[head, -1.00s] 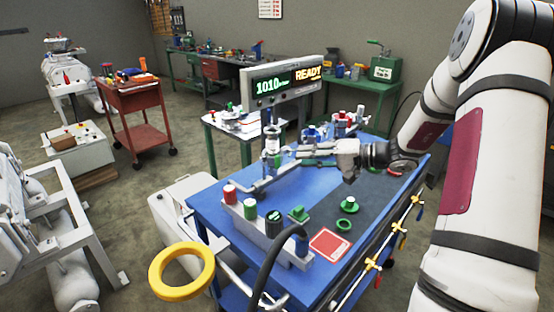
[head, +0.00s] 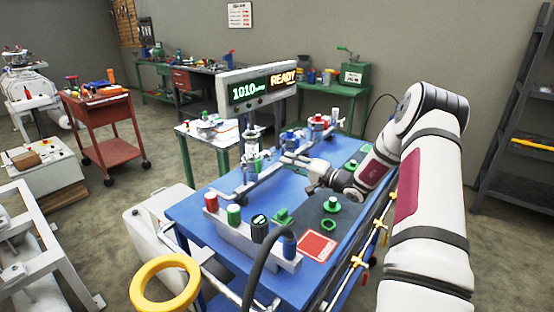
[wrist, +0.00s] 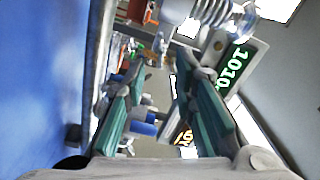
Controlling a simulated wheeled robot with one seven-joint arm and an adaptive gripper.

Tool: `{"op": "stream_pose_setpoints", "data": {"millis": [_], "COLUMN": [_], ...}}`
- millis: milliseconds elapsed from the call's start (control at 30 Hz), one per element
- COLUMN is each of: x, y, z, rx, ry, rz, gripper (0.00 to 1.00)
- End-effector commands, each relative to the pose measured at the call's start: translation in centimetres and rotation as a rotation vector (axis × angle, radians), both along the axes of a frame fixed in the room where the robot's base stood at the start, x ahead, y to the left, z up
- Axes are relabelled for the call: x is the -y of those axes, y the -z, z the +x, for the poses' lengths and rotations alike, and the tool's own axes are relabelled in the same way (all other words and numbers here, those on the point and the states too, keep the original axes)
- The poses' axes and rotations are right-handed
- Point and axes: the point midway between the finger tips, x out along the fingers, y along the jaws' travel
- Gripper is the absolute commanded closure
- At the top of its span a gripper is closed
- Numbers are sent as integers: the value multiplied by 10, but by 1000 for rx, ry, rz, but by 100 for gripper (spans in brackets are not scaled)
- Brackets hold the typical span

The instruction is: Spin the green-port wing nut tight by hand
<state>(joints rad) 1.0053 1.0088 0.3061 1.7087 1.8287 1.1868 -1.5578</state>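The manifold (head: 237,190) on the blue table carries several metal ports. The nearest upright one is a silver column (head: 252,166); blue (head: 290,141) and red (head: 318,124) marked ones stand farther back. I cannot make out the green-port wing nut clearly in either view. My gripper (head: 309,178) is to the right of the silver column, apart from it. In the wrist view its two teal-padded fingers (wrist: 160,82) are spread, with no held thing visible between them. A ribbed metal bellows (wrist: 212,10) and blue parts (wrist: 144,127) show beyond them.
A pump display (head: 258,88) reads 1010 and READY. A row of coloured knobs (head: 234,214) stands at the table's front. A yellow ring (head: 165,283) is in front.

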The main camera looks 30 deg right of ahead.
Motion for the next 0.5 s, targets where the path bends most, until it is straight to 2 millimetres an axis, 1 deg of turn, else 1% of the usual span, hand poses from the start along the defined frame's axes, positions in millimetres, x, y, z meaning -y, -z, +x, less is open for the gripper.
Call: {"op": "stream_pose_setpoints", "data": {"millis": [33,200,333,500], "x": [-5,-14,-17,-20], "y": [0,0,0,-1], "z": [10,35,47,54], "rx": [2,2,1,1], "ry": [-3,-3,-1,0], "rz": [0,-1,0,0], "gripper": [75,75,75,75]}}
